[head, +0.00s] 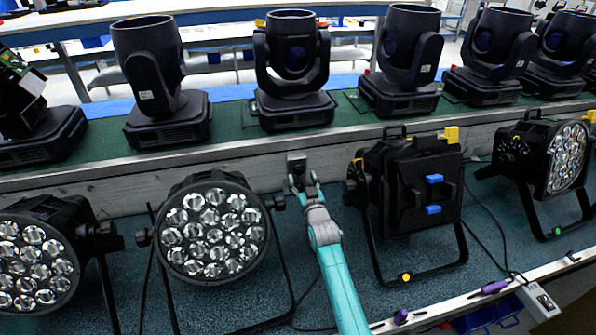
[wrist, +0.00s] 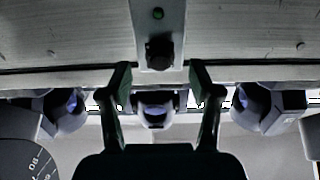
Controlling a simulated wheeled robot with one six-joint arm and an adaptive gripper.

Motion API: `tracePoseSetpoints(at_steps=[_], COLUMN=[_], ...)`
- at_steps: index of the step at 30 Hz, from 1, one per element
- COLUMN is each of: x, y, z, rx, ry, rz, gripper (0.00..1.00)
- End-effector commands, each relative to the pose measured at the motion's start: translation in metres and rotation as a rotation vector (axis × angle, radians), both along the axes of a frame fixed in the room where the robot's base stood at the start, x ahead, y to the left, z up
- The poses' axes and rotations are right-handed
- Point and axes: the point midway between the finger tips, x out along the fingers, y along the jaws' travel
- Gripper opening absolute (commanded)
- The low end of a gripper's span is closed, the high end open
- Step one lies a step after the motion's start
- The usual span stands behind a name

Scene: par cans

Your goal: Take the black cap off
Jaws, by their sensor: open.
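The black cap (wrist: 160,50) is a small dark knob on a grey metal plate (wrist: 143,30) in the wrist view. A small green dot (wrist: 158,14) shows on the plate above it. In the head view the small dark box (head: 297,162) on the front of the wooden ledge is at the same spot; the cap's own outline is hard to tell there. My gripper (head: 303,181) is open at this box. In the wrist view its two fingers (wrist: 160,72) stand on either side of the cap, with gaps on both sides. I cannot tell the depth between fingertips and cap.
A round par can (head: 213,232) stands left of my arm, and a square-backed light (head: 420,190) with a yellow clip stands close on the right. Several moving-head lights (head: 292,65) line the green shelf above. The ledge (head: 235,160) runs behind my gripper.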

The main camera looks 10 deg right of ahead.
Motion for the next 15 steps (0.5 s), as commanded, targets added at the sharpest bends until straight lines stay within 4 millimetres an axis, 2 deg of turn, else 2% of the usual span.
tracePoseSetpoints(at_steps=[6,15], x=[0.018,0.022], y=[0.0,0.0], z=[0.0,0.0], rx=[0.0,0.0], ry=[0.0,0.0], rz=[0.0,0.0], gripper=[0.63,0.63])
